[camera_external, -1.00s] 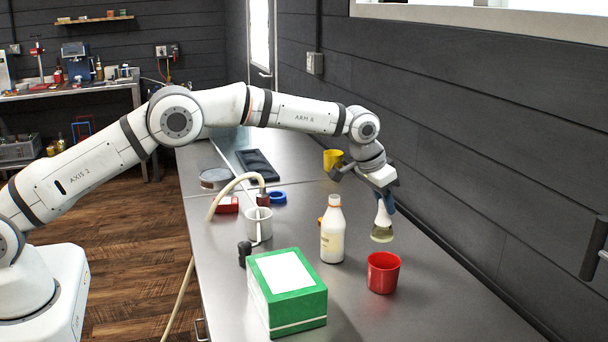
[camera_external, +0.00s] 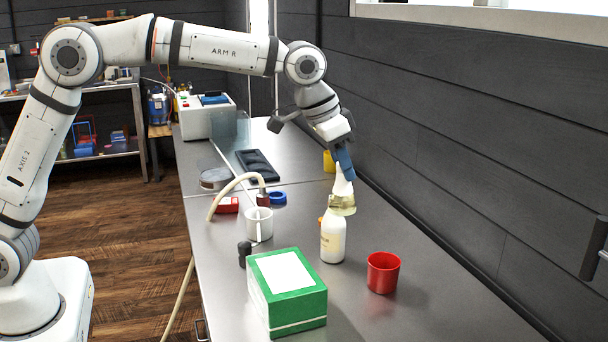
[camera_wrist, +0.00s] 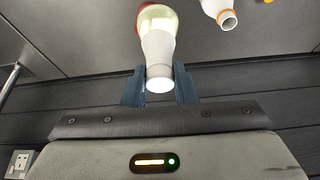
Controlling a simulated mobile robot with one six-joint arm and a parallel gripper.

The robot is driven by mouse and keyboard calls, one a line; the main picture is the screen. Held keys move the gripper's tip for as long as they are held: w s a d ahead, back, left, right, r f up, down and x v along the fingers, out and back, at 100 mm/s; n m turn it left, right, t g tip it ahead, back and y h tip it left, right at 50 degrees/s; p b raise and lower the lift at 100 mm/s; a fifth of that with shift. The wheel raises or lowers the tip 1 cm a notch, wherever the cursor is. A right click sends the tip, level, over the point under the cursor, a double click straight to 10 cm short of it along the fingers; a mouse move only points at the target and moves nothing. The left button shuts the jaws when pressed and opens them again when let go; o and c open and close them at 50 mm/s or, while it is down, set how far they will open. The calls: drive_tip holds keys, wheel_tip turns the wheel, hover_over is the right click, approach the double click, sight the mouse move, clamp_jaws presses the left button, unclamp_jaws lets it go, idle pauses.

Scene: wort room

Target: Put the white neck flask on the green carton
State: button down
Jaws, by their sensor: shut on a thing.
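The white neck flask (camera_external: 342,192) has a white neck and a pale yellow-green bottom. My gripper (camera_external: 344,168) is shut on its neck and holds it above the counter, nearly upright. In the external view the flask's bottom overlaps the top of the white bottle; I cannot tell whether they touch. In the wrist view the flask (camera_wrist: 158,45) sits between the blue fingertips (camera_wrist: 159,86). The green carton (camera_external: 300,308) stands at the front of the counter, left of and nearer than the flask. Its white top panel is bare.
The white bottle (camera_external: 333,240) stands behind the carton, to its right. A red cup (camera_external: 383,273) is right of the carton. A white mug (camera_external: 258,225), a black stopper-like object (camera_external: 244,252) and a hose (camera_external: 218,199) are behind it. The dark wall (camera_external: 480,150) bounds the right.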

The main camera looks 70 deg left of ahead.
drive_tip(key=s+d+b, duration=0.2)
drive_tip(key=s+d, duration=0.1)
drive_tip(key=s, duration=1)
wheel_tip(320, 180, down, 9)
drive_tip(key=m+p, duration=0.1)
drive_tip(key=shift+f+p, duration=0.15)
drive_tip(key=shift+p, duration=0.15)
drive_tip(key=shift+a, duration=0.1)
drive_tip(key=shift+f, duration=0.15)
drive_tip(key=c, duration=1.2)
unclamp_jaws()
drive_tip(key=shift+o, duration=0.2)
